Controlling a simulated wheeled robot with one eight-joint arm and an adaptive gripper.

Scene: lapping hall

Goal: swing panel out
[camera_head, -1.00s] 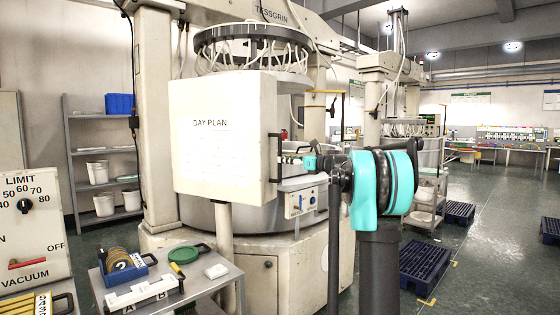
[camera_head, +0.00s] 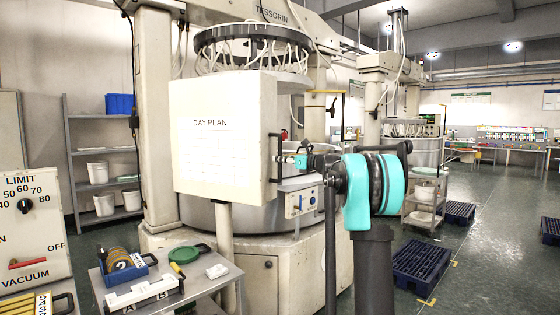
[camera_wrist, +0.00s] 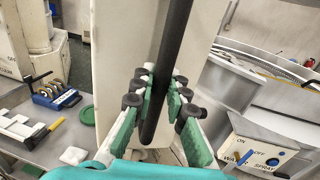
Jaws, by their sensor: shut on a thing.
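The panel (camera_head: 215,150) is a cream box-like board marked DAY PLAN, standing in front of the round machine. A black bar handle (camera_head: 276,172) is on its right side. My gripper (camera_head: 284,159) reaches it from the right. In the wrist view my gripper (camera_wrist: 160,100) has its green-padded fingers on both sides of the black handle (camera_wrist: 170,70), shut on it. The panel's pale side (camera_wrist: 125,55) shows behind the handle. The contact is small in the head view.
A grey cart (camera_head: 205,285) with a blue holder (camera_head: 125,268) and a green lid (camera_head: 190,253) stands at front left. A switch box (camera_head: 300,202) sits right of the handle, close to my gripper. Blue pallets (camera_head: 422,262) lie on the floor at right, with open floor around.

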